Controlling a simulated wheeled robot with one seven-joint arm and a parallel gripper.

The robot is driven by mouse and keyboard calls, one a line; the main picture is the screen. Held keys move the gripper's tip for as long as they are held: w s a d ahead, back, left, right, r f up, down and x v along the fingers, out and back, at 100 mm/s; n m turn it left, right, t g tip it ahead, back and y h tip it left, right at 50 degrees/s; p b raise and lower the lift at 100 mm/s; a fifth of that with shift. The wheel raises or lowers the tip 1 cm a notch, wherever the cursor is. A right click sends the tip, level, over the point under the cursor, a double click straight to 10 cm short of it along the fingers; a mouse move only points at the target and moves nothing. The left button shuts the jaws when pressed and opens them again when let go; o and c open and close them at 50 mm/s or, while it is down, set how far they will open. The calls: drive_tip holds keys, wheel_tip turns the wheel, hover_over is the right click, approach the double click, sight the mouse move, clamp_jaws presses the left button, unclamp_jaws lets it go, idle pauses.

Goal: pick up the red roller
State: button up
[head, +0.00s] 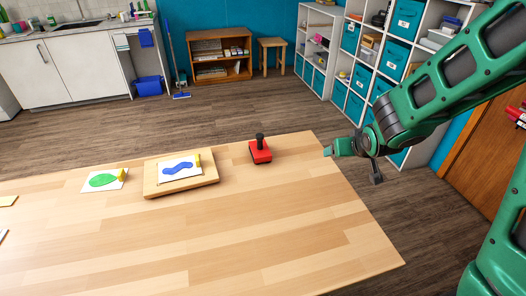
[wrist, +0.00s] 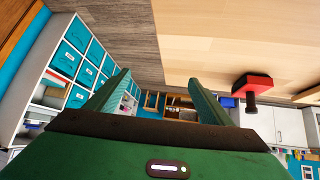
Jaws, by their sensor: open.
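The red roller (head: 260,154) stands on the wooden table near its far right edge, with its black handle pointing up. In the wrist view the red roller (wrist: 254,82) is to the right of the fingers, with its black handle pointing down in the picture. My gripper (head: 330,151) is to the right of the roller, apart from it, by the table's right edge. In the wrist view my gripper (wrist: 158,78) shows two green fingers spread apart with nothing between them.
On the wooden table (head: 250,230), a board (head: 205,183) carries a sheet with a blue shape, left of the roller. A sheet with a green shape (head: 104,180) lies further left. The table front is clear. White shelves with teal bins (head: 395,60) stand behind my arm.

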sight(262, 148)
drive_tip(key=w+a, duration=0.1)
drive_tip(key=a, duration=0.2)
drive_tip(key=w+a+f+n+t+y, duration=0.1)
drive_tip(key=a, duration=0.3)
drive_tip(key=w+a+f+n+t+y, duration=0.1)
drive_tip(key=a, duration=0.2)
drive_tip(key=shift+a+f, duration=0.15)
drive_tip(key=shift+a, duration=0.1)
drive_tip(key=a+y, duration=0.1)
drive_tip(key=a, duration=0.2)
drive_tip(key=a+f+n+t+y, duration=0.1)
drive_tip(key=a, duration=0.3)
drive_tip(key=a+n+y, duration=0.1)
drive_tip(key=a, duration=0.3)
drive_tip(key=shift+s+f+y, duration=0.15)
drive_tip(key=shift+y, duration=0.15)
drive_tip(key=shift+a+f, duration=0.1)
drive_tip(key=shift+a, duration=0.2)
drive_tip(key=shift+t, duration=0.3)
drive_tip(key=x, duration=0.4)
drive_tip(key=shift+w+a+f, duration=0.1)
drive_tip(key=shift+w, duration=0.25)
drive_tip(key=shift+f+x, duration=0.1)
drive_tip(key=shift+x, duration=1.35)
drive_tip(key=shift+f+x, duration=0.15)
drive_tip(key=shift+x, duration=1.3)
drive_tip(key=shift+s, duration=0.1)
drive_tip(key=shift+r, duration=0.1)
drive_tip(key=c, duration=1.2)
